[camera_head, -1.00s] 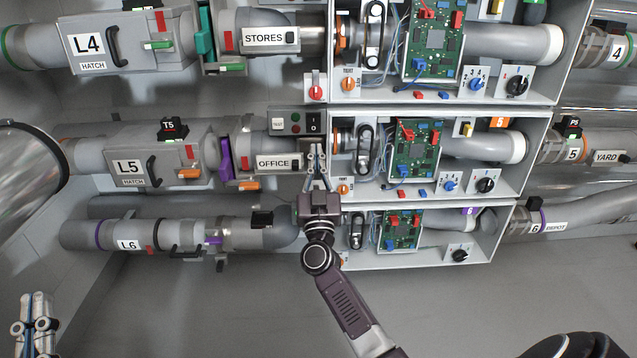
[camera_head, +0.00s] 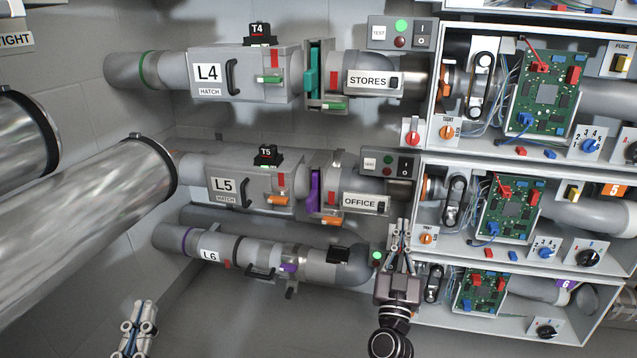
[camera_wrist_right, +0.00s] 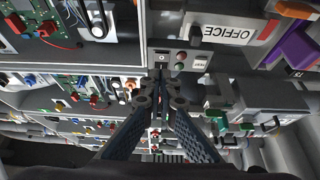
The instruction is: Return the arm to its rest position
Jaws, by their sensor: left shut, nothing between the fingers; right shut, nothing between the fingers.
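My right gripper (camera_head: 400,225) is shut and empty, pointing up in the head view. It stands in front of the gap between the OFFICE pipe and the lower cabinets, below the grey switch box (camera_head: 388,165) of the L5 row. In the right wrist view its fingertips (camera_wrist_right: 160,78) are together, just below a box with a switch and small buttons (camera_wrist_right: 180,60). I cannot tell whether they touch anything. My left gripper (camera_head: 146,304) is at the bottom left of the head view, fingers together, with nothing visible in it. It is clear of the pipes.
The L4 hatch (camera_head: 240,75), L5 hatch (camera_head: 250,188) and L6 pipe (camera_head: 240,248) run along the wall on the left. Open cabinets with circuit boards (camera_head: 511,210) stand close on the right. The floor area (camera_head: 270,325) between my grippers looks clear.

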